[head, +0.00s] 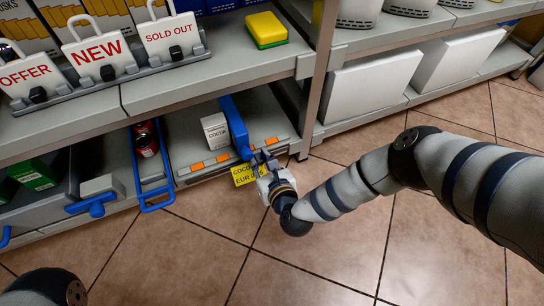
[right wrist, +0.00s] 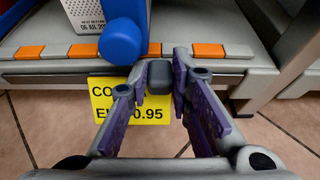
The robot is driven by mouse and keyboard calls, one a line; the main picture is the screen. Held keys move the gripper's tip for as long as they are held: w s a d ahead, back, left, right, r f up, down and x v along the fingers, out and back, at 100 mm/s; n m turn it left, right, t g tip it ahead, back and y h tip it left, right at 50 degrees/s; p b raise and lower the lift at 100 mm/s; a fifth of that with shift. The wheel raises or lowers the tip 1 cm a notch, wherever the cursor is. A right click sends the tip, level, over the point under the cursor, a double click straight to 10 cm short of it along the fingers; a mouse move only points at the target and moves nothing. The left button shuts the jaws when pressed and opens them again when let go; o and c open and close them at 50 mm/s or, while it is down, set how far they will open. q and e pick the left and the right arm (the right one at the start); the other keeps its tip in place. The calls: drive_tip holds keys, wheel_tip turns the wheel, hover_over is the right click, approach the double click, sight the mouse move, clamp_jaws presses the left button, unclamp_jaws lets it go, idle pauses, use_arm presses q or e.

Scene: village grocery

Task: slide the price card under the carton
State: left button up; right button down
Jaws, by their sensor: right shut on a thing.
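The yellow price card (head: 243,175), printed COCOA EUR 0.95, is at the front edge of the lower shelf. It also shows in the right wrist view (right wrist: 150,108), partly hidden behind my fingers. My right gripper (head: 262,160) is shut on a small dark grey block at the card's upper right, seen between the fingertips in the wrist view (right wrist: 159,74); this looks like the card's grip. The white carton (head: 216,130) stands upright on the lower shelf, behind the card and apart from it. My left gripper is out of view.
A blue bar with a rounded front end (head: 237,125) stands just right of the carton, close to my right fingers. Orange strips (head: 222,158) line the shelf front. A blue-framed tray (head: 150,175) with a red can is at left. The upper shelf (head: 200,90) overhangs. Open floor lies in front.

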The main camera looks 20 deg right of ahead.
drive_tip(key=shift+a, duration=0.1)
drive_tip(key=c, duration=1.4)
unclamp_jaws()
drive_tip(key=shift+c, duration=0.2)
drive_tip(key=v, duration=1.2)
